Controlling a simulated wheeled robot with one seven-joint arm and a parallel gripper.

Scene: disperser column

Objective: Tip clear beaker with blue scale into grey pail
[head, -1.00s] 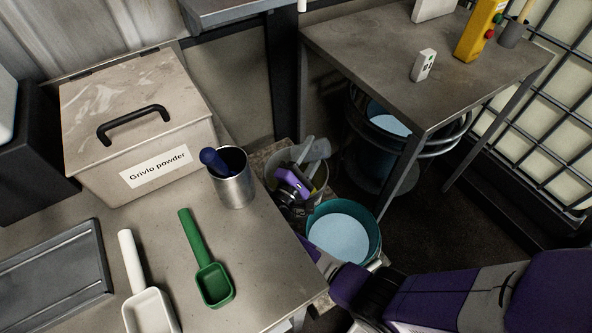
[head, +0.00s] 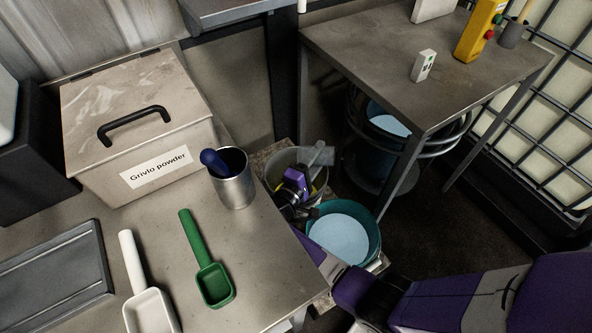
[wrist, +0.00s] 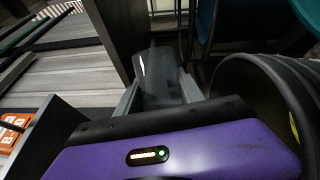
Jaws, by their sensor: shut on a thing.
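My gripper (head: 316,166) is shut on a clear beaker (head: 322,154), which looks smoky grey and tilted at the far right side of the grey pail (head: 277,162). In the wrist view the beaker (wrist: 158,76) sits between the two fingers. Its blue scale is too small or turned away to make out, and I cannot tell what is in it. The grey pail stands on the floor behind the bench corner, with yellow showing inside. My wrist covers part of its opening. Its dark wall and rim (wrist: 285,85) fill the right of the wrist view, close beside my gripper.
A teal bucket (head: 374,238) of pale blue liquid stands right in front of the pail. The bench (head: 255,265) holds a powder box (head: 135,120), a metal cup (head: 236,185), a green scoop (head: 213,282) and a white scoop (head: 150,310). A steel table (head: 380,60) stands behind right.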

